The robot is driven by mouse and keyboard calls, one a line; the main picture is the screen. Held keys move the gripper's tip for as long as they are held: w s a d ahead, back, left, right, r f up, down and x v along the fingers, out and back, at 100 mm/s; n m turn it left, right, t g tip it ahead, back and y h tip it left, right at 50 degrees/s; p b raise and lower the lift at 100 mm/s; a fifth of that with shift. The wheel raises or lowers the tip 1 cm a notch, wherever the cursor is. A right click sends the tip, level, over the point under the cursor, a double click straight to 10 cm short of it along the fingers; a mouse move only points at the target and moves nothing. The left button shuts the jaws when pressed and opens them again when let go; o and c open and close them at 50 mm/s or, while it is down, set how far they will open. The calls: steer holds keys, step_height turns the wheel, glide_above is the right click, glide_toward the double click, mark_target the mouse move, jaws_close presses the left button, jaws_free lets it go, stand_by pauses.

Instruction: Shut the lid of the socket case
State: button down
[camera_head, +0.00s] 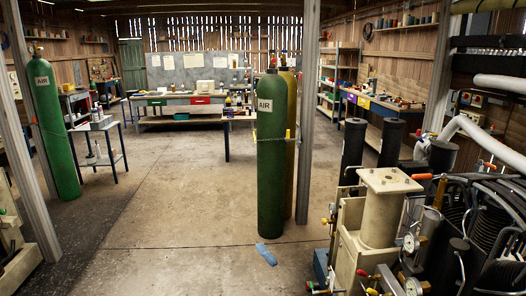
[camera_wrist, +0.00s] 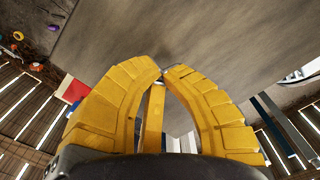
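I cannot make out the socket case or its lid in either view. In the wrist view, the yellow fingers of my gripper (camera_wrist: 162,69) curve inward and their tips come together, with nothing visible between them. A broad grey-brown surface fills the upper part of that view beyond the fingers. My gripper does not show in the head view.
Compressor machinery (camera_head: 400,230) fills the right foreground. A blue item (camera_head: 266,254) lies on the floor. Workbenches (camera_head: 180,100) line the back. The middle-left floor is clear.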

steer(key=shift+r+p, duration=2.8)
steer(key=shift+r, duration=0.2)
